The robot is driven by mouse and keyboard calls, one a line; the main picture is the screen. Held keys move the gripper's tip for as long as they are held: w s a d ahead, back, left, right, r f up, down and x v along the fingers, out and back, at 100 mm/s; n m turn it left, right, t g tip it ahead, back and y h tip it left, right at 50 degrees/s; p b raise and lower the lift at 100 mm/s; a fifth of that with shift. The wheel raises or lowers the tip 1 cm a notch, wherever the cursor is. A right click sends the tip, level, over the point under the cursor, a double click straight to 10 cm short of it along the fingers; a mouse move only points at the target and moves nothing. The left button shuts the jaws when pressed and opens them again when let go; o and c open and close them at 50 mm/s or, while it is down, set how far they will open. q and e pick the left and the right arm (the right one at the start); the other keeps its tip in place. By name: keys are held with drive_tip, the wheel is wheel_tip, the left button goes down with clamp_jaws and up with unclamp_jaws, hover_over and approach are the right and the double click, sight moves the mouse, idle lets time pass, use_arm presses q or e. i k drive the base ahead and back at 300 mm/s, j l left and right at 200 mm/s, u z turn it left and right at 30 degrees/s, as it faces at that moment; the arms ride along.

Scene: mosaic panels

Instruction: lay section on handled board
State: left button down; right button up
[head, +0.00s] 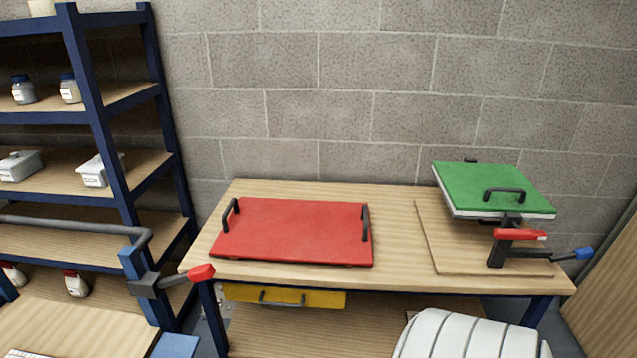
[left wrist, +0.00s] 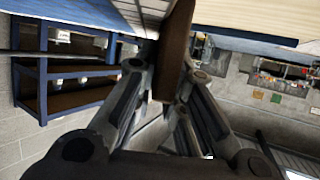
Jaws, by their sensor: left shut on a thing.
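In the left wrist view my left gripper (left wrist: 165,85) is shut on a thin brown slab (left wrist: 174,48), seen nearly edge-on, which I take to be the section. Its face is hidden. In the head view a red board (head: 295,232) with a black handle at each end lies flat on the wooden table. At the right a green board (head: 490,186), also with black handles, lies over a pale layer. I cannot tell which board is meant. Neither gripper shows in the head view.
The table (head: 400,235) is bare between the boards. A plain wooden panel (head: 440,240) lies under the green board, with a red-handled clamp (head: 505,245) in front. A yellow drawer (head: 284,295) sits below. Blue shelves (head: 120,100) stand left; a white ribbed thing (head: 465,335) is at the front.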

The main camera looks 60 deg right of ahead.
sight(313, 232)
drive_tip(key=l+z, duration=0.3)
drive_tip(key=z, duration=0.15)
drive_tip(key=i+l+z, duration=0.1)
drive_tip(key=l+z, duration=0.15)
drive_tip(key=z, duration=0.15)
drive_tip(key=i+l+z, duration=0.15)
drive_tip(key=z, duration=0.3)
drive_tip(key=i+l, duration=0.2)
drive_tip(key=i+l+u, duration=0.1)
drive_tip(key=l, duration=0.35)
drive_tip(key=i+l+u, duration=0.7)
drive_tip(key=k+l, duration=0.05)
drive_tip(key=k, duration=0.05)
